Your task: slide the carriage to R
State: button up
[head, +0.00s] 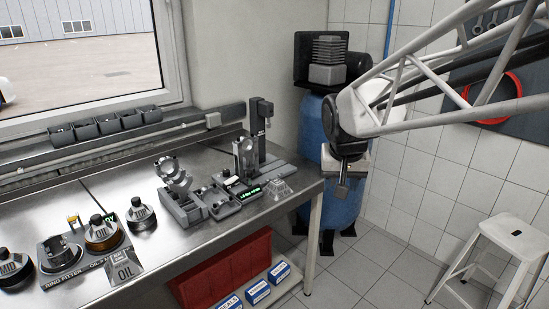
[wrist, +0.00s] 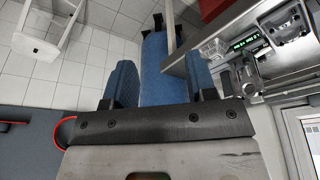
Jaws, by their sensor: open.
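My gripper (head: 343,184) hangs in the air just beyond the right end of the bench, in front of the blue tank. In the wrist view my gripper (wrist: 161,82) shows two blue-padded fingers, wide apart with nothing between them. A bench fixture (head: 247,160) with an upright ring, a dark column and a green-lit display stands near the bench's right end; I cannot tell which part of it is the carriage. It also shows at the right of the wrist view (wrist: 245,75). No R mark is readable. My gripper is apart from the fixture, to its right.
A clear-looking block (head: 281,190) sits near the bench's front right corner. The blue tank (head: 323,125) is behind my gripper; a white stool (head: 515,237) stands at right.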

jog(key=w+a+f, duration=0.2)
jog(key=w+a, duration=0.4)
jog(key=w, duration=0.3)
jog(key=w+a+f, duration=0.1)
jog(key=w+a, duration=0.4)
jog(key=w, duration=0.5)
jog(key=t, duration=0.1)
send_near(249, 171)
jog(key=shift+x, duration=1)
jog(key=shift+s+d+f, duration=0.1)
jog(key=shift+d, duration=0.05)
jog(key=shift+x, duration=3.85)
jog(key=shift+c, duration=0.5)
grip_shut()
